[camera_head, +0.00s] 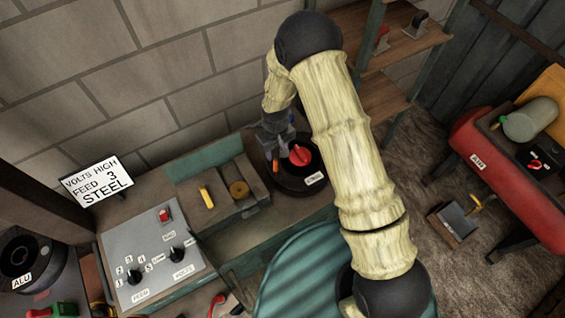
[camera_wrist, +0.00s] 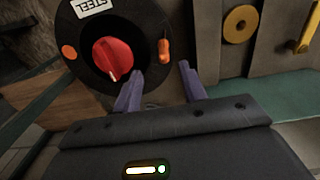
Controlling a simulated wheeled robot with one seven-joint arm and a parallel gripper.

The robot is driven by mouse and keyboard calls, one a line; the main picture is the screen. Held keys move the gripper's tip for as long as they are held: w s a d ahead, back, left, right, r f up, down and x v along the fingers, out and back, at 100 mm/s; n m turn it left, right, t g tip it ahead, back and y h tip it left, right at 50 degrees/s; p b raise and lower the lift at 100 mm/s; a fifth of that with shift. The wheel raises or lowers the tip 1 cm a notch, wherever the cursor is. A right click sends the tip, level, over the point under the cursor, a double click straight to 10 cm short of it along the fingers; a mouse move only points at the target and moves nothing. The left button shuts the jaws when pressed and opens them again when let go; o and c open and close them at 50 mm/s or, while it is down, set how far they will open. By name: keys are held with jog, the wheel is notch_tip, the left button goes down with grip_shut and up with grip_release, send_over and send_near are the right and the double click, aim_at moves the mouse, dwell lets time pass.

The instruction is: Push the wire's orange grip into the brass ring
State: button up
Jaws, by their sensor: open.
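The wire's orange grip (camera_wrist: 164,50) stands at the rim of the black spool marked STEEL (camera_wrist: 140,20), to the right of its red knob (camera_wrist: 112,58) in the wrist view. I cannot make out the wire itself. The brass ring (camera_wrist: 240,24) lies flat on a grey block to the right of the grip, apart from it. In the head view the brass ring (camera_head: 239,188) is left of the spool (camera_head: 296,184). My gripper (camera_wrist: 161,68) is open and empty. Its fingertips show just below the orange grip, one to each side in the picture.
A yellow handle (camera_wrist: 306,30) stands beyond the brass ring. The control panel (camera_head: 150,262) with knobs is at left, under the sign reading VOLTS HIGH, FEED 3, STEEL (camera_head: 95,180). Another spool, marked ALU (camera_head: 45,265), stands far left. A brick wall (camera_head: 130,70) is behind the bench.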

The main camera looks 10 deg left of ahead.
aim_at(275, 164)
jog(key=shift+s+a, duration=0.1)
jog(key=shift+s+a+f+b, duration=0.2)
jog(key=shift+f+b, duration=0.1)
jog(key=shift+f, duration=0.2)
notch_tip(275, 164, down, 8)
jog(key=b, duration=0.5)
jog(key=shift+w+d+b, duration=0.1)
jog(key=shift+w+b, duration=0.05)
jog(key=shift+b, duration=0.15)
dwell(0.8)
grip_shut()
jog(key=shift+r, duration=0.2)
jog(key=shift+r+p, duration=1.55)
jog(key=shift+r, duration=1.3)
